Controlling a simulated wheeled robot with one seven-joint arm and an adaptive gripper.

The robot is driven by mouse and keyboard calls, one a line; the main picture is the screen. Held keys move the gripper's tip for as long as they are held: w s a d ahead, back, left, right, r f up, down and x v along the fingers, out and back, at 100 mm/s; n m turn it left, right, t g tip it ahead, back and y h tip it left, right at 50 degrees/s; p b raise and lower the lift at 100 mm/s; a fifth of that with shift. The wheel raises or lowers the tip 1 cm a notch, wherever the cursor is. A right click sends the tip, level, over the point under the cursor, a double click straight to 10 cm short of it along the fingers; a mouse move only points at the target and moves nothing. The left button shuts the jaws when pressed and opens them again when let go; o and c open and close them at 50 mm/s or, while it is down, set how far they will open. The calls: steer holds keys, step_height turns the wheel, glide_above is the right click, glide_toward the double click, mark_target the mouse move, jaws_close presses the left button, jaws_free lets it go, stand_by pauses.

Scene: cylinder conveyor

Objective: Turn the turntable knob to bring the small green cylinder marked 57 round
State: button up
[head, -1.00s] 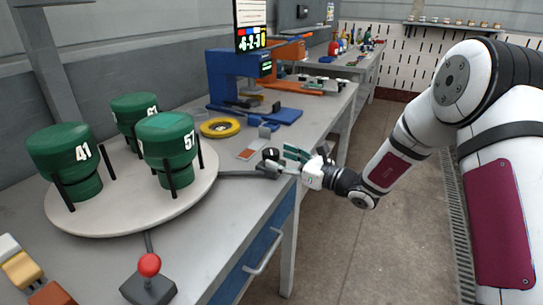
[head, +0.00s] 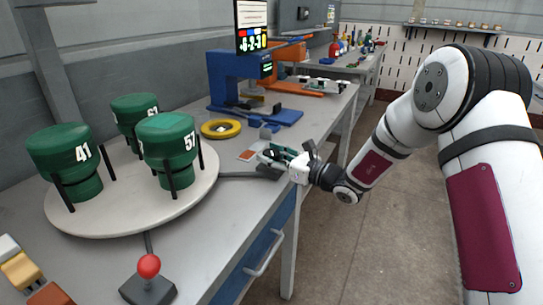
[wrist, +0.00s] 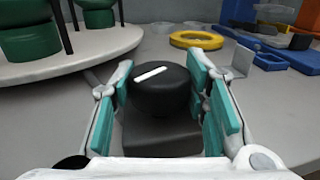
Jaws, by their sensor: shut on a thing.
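The round white turntable (head: 110,222) stands on the grey bench and holds three green cylinders in black posts. The cylinder marked 57 (head: 168,135) is at its right front, the one marked 41 (head: 62,150) at its left, and a third (head: 134,105), its number partly hidden, at the back. The black knob (wrist: 160,90) with a white line sits on a grey base in the wrist view. The line tilts up to the right. My gripper (wrist: 162,100) has its teal-padded fingers on both sides of the knob, shut on it. In the head view my gripper (head: 275,158) hides most of the knob.
A red-balled joystick (head: 149,266) stands at the bench's front. A yellow ring (head: 221,128) and a blue machine (head: 240,85) are behind the knob. Coloured blocks (head: 25,270) lie at the lower left. The floor right of the bench is clear.

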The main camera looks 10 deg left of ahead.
steer(key=shift+m+t+h, duration=0.4)
steer(key=shift+m+t, duration=0.1)
steer(key=shift+t, duration=0.2)
steer(key=o, duration=1.1)
steer(key=shift+o, duration=0.2)
steer(key=shift+d, duration=0.1)
steer(key=v, duration=1.2)
